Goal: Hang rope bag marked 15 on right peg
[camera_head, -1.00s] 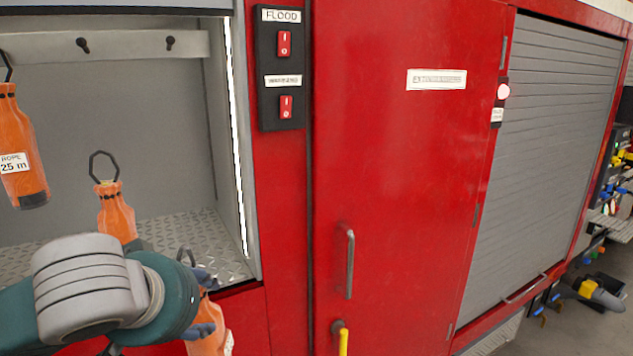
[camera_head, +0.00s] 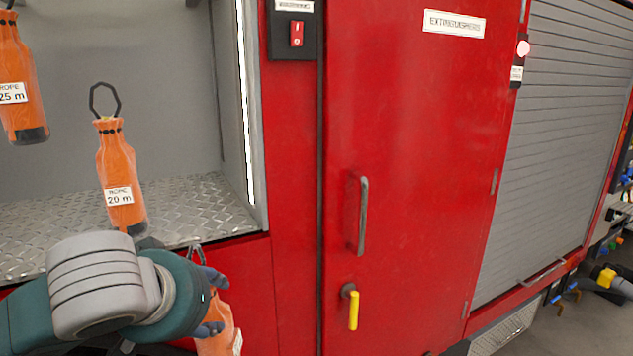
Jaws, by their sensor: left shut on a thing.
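My left gripper (camera_head: 213,300) is shut on an orange rope bag (camera_head: 217,335) low in the picture, in front of the red panel below the compartment. The bag's dark loop shows above the gripper; its label is turned edge-on and I cannot read it. A rope bag marked 20 m (camera_head: 120,180) stands on the compartment floor, its loop upright. A rope bag marked 25 m (camera_head: 20,85) hangs at the far left. My right gripper is not in view.
The compartment's tread-plate floor (camera_head: 190,205) is clear right of the 20 m bag. A red door with a metal handle (camera_head: 362,215) and a yellow lever (camera_head: 353,310) stands to the right. A grey roller shutter (camera_head: 565,130) is farther right.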

